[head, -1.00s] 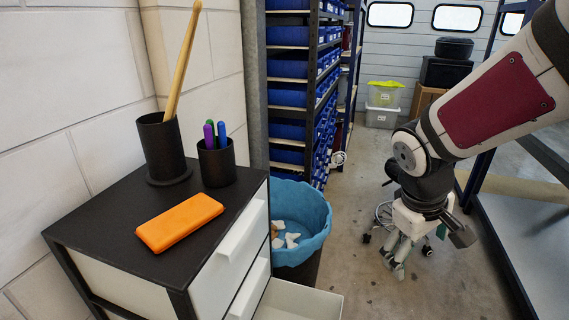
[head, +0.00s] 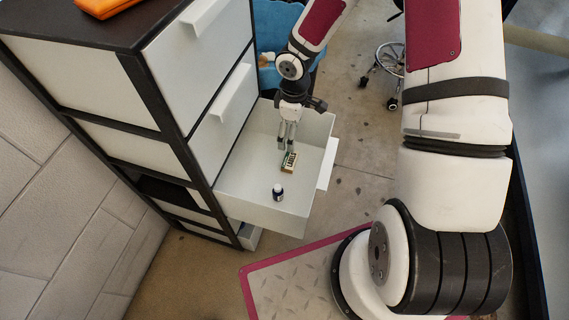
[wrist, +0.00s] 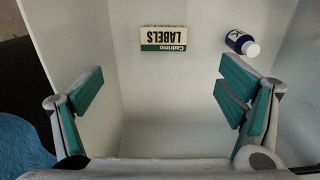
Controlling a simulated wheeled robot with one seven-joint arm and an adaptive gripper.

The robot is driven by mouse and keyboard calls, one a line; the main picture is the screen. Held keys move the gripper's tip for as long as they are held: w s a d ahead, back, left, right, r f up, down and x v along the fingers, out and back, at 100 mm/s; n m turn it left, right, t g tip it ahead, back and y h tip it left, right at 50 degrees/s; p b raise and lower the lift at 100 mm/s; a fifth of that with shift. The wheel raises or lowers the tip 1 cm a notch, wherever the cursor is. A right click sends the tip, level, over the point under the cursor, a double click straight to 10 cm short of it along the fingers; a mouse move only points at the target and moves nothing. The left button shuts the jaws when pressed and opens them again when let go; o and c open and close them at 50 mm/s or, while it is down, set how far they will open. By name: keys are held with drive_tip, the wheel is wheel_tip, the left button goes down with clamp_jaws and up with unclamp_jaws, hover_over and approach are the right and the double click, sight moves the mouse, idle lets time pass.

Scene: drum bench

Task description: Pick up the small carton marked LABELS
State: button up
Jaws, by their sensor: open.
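The small carton marked LABELS (wrist: 163,38) lies flat in the open drawer (head: 240,190), cream with a green band, its lettering upside down in the wrist view. In the head view the carton (head: 289,162) is small, near the drawer's middle. My gripper (head: 287,147) points down into the drawer just above and beyond the carton. In the wrist view my gripper (wrist: 168,92) has its teal-padded fingers wide apart and empty. The carton lies ahead of the fingers, not between them.
A dark blue bottle with a white cap (wrist: 241,42) stands or lies near the carton; it also shows in the head view (head: 278,192). Drawer walls surround both. A blue bin (head: 275,75) stands behind the drawer, and a stool (head: 385,75) stands farther back.

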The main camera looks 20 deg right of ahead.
drive_tip(key=b, duration=0.3)
hover_over(290, 159)
drive_tip(key=f, duration=0.8)
drive_tip(key=shift+w+d+f, duration=0.1)
drive_tip(key=shift+w+d, duration=0.05)
drive_tip(key=shift+d, duration=0.1)
drive_tip(key=shift+a+f+b, duration=0.2)
drive_tip(key=shift+f+b, duration=1.45)
drive_tip(key=shift+f, duration=0.95)
drive_tip(key=shift+s, duration=0.2)
drive_tip(key=c, duration=1.2)
